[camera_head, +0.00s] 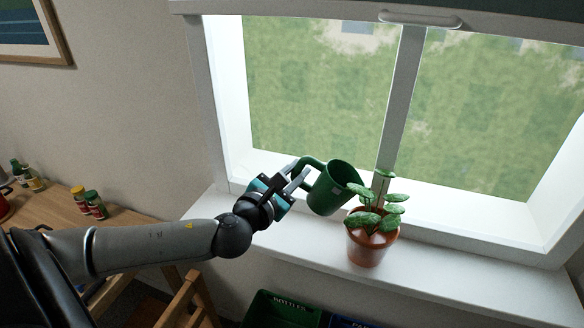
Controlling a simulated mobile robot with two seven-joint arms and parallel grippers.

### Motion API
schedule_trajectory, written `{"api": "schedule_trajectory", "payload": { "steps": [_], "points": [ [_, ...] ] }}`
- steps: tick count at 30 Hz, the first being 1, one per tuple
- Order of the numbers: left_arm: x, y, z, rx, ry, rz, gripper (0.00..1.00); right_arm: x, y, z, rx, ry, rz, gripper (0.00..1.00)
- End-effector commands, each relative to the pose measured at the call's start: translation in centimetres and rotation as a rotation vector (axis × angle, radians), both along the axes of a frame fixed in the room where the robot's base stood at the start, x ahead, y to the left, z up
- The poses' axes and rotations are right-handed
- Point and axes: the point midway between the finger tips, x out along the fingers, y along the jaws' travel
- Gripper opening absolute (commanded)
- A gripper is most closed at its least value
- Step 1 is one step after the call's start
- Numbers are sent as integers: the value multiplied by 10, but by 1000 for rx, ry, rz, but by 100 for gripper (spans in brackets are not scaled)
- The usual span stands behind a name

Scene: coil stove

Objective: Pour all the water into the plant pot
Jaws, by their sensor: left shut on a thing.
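My left gripper (297,181) is shut on the handle of a green watering can (327,194). The can is held above the white windowsill and tilted to the right, with its open top facing right. A plant with round green leaves stands in a brown plant pot (368,249) on the sill, just right of the can. The can's right side is close to the leaves; I cannot tell whether they touch. No water stream is visible, and the inside of the can is too dark to show water. My right gripper is not in view.
The windowsill (471,284) is clear to the right of the pot. A window frame (401,100) rises behind. A wooden table (48,208) with several jars (93,204) is at left. A green bottle bin (283,311) stands below the sill.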

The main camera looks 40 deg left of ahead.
Motion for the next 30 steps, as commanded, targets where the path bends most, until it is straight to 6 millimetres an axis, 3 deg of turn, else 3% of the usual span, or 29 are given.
{"api": "schedule_trajectory", "payload": {
  "steps": [17,28,30],
  "points": [
    [7,-23,29,336,95,0,0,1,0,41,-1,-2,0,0],
    [9,-29,-5,444,129,0,0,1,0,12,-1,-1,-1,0],
    [9,-31,3,474,135,0,0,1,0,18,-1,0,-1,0]
  ]
}}
